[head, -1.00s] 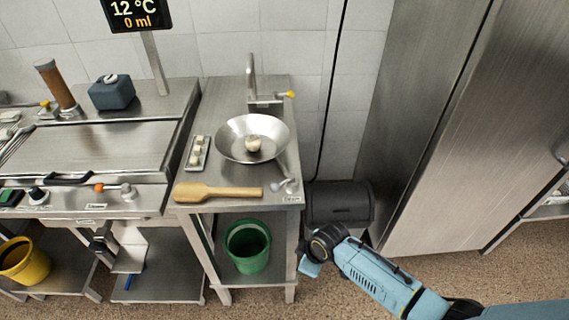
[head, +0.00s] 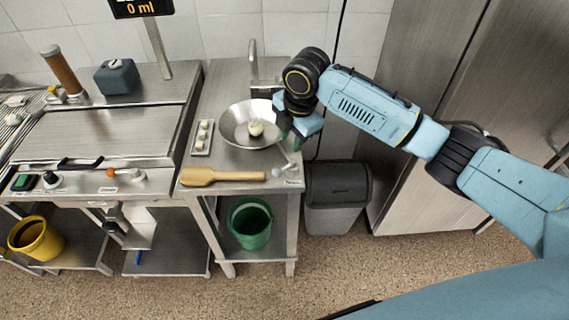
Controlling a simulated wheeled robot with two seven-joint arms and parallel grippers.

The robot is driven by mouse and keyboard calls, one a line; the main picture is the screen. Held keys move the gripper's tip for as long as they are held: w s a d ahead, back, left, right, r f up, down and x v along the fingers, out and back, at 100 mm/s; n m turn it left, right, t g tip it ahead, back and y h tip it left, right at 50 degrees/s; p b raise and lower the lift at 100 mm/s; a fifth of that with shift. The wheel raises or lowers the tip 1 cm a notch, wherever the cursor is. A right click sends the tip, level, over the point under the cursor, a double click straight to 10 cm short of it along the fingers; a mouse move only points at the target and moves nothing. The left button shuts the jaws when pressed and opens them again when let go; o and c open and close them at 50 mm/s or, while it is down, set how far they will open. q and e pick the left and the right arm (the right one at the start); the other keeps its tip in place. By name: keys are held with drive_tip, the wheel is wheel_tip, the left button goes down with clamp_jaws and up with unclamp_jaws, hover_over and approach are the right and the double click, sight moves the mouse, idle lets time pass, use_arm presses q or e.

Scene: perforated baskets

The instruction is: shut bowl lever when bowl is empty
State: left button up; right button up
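The metal bowl (head: 238,140) sits on the small steel table, with one pale round item (head: 255,128) inside it. A lever with a pale grey knob (head: 277,172) is at the table's front right corner, next to a small label. My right gripper (head: 291,138) is at the bowl's right edge, above and behind the lever. The wrist hides most of its fingers, so I cannot tell whether it is open. My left gripper is not in view.
A small tray with pale pieces (head: 202,138) and a wooden paddle (head: 222,176) lie on the table (head: 225,84). A faucet (head: 253,62) stands behind the bowl. A green bucket (head: 250,222) is below; a grey bin (head: 337,195) stands to the right.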

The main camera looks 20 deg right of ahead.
sight(284, 167)
drive_tip(key=f, duration=0.4)
drive_tip(key=w+f, duration=0.1)
drive_tip(key=f, duration=0.3)
drive_tip(key=w+a+f+b, duration=0.1)
drive_tip(key=f, duration=0.3)
drive_tip(key=shift+w+f, duration=0.15)
drive_tip(key=shift+f, duration=0.2)
clamp_jaws()
